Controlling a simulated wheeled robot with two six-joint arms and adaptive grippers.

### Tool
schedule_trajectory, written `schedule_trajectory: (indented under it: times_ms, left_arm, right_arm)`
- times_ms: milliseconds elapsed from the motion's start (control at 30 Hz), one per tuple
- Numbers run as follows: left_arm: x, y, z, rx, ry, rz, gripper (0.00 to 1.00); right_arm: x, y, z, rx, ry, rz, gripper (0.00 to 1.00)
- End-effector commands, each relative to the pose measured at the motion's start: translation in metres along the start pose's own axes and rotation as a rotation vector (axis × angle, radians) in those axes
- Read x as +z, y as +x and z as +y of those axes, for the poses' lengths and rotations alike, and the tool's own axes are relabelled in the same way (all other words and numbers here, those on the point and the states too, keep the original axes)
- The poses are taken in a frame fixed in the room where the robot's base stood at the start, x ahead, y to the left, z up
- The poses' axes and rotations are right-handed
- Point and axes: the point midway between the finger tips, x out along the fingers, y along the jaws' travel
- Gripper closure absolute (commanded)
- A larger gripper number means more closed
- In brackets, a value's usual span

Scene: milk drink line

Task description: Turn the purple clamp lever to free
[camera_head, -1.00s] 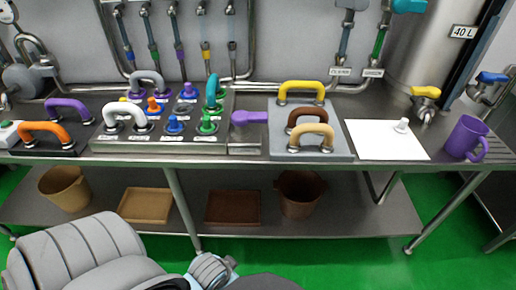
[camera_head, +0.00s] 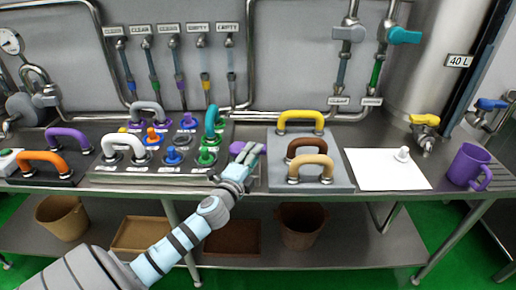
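The purple clamp lever (camera_head: 236,147) lies at the right end of the metal control panel, left of the grey block. Only its left part shows; the rest is hidden behind my gripper. My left gripper (camera_head: 250,153) is at the lever, with its fingers overlapping the lever in the head view. I cannot tell whether the fingers touch it or how far apart they are. My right gripper is not in view.
The panel (camera_head: 110,178) carries several handles and coloured knobs left of my gripper. The grey block (camera_head: 283,172) with yellow, brown and tan handles stands close to its right. A white sheet (camera_head: 375,177) and a purple mug (camera_head: 467,166) are farther right.

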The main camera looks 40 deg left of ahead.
Motion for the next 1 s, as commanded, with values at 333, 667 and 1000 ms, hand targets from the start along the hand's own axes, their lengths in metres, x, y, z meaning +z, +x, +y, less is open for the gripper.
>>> schedule_trajectory:
  times_ms: [333,667,1000]
  left_arm:
    - [-0.001,0.039,0.000,0.001,-0.003,0.001,0.63]
    - [0.000,0.039,0.000,0.001,-0.003,0.000,0.86]
    - [0.000,0.039,0.001,0.002,-0.002,0.000,1.00]
  right_arm:
    - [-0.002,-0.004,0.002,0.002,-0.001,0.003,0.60]
    - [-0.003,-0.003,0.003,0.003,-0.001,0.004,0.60]
    - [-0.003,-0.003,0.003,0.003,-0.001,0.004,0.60]
